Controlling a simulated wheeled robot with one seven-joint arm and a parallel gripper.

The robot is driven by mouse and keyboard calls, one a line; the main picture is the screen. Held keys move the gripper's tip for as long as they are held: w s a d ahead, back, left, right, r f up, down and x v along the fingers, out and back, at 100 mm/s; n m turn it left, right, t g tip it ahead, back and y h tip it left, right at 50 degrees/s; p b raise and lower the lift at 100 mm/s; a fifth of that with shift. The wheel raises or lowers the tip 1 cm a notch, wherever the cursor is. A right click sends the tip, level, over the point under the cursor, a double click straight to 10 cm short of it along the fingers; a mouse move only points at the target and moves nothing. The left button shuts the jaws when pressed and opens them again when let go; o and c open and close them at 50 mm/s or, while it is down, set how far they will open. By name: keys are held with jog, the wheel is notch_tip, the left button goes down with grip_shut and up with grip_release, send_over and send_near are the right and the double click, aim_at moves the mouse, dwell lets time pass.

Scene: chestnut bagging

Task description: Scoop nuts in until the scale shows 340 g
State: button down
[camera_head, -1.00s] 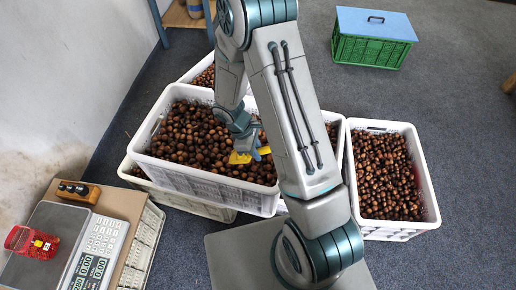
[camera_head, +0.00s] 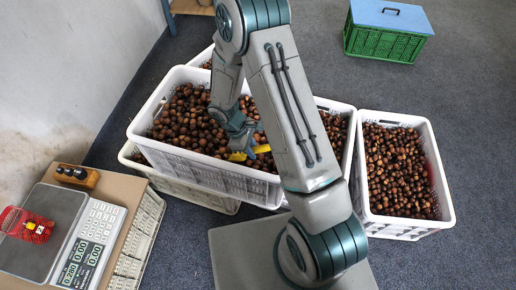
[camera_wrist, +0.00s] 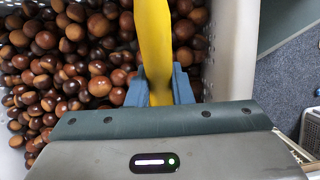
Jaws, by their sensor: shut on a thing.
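My gripper (camera_wrist: 160,90) is shut on the yellow scoop (camera_wrist: 154,40) and is over the near right part of the upper white crate (camera_head: 205,170). The scoop also shows in the head view (camera_head: 250,152), partly behind my arm; its bowl and any load are hidden. Chestnuts (camera_head: 188,122) fill the crate. The scale (camera_head: 40,225) stands at the left with a red net bag (camera_head: 28,225) lying on its plate. Its display (camera_head: 82,254) shows several digits, seemingly 0.280 and 0.00, too small to be sure.
A white crate of chestnuts (camera_head: 448,212) stands at the right. More crates lie below and behind the upper one. A wooden block with dark knobs (camera_head: 77,177) sits behind the scale. A green crate with a blue lid (camera_head: 390,14) stands at the back right. Grey floor is free around it.

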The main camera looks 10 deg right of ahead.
jog(key=w+a+f+y, duration=0.1)
jog(key=a+f+t+y+b, duration=0.1)
jog(key=a, duration=0.1)
jog(key=w+a+f+b, duration=0.1)
jog(key=a, duration=0.1)
jog(key=shift+w+f+y, duration=0.15)
jog(key=shift+w+y, duration=0.15)
jog(key=shift+y, duration=0.1)
jog(key=shift+w+a+t+y+b, duration=0.2)
jog(key=shift+a+t+y+b, duration=0.1)
jog(key=shift+a+t+b, duration=0.1)
notch_tip(320, 180, up, 10)
jog(key=s+d+t+y+p, duration=0.1)
jog(key=d+y+p, duration=0.1)
jog(key=p, duration=0.6)
jog(key=shift+f+y+p, duration=0.2)
jog(key=shift+y+p, duration=0.15)
jog(key=shift+y, duration=0.15)
